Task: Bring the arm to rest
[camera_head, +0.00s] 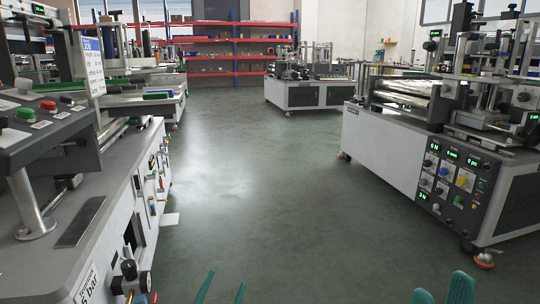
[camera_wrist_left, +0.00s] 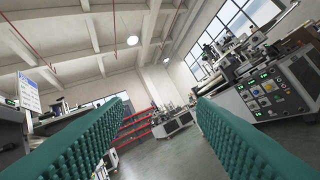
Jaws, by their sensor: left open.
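My left gripper (camera_head: 222,287) shows at the bottom edge of the head view as two green fingertips, apart from each other. In the left wrist view its two green textured fingers (camera_wrist_left: 160,130) stand wide apart with nothing between them. My right gripper (camera_head: 442,289) shows as green fingertips at the bottom right of the head view, with a gap at the top between them. The rest of it is cut off by the frame. Neither gripper touches any machine in view.
A labelling machine (camera_head: 400,150) stands on the right. A machine with a button panel (camera_head: 45,120) stands close on the left, with knobs and a gauge (camera_head: 132,268) along its side. Another machine (camera_head: 310,95) and red shelving (camera_head: 235,55) are further back. The green floor (camera_head: 240,180) between is clear.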

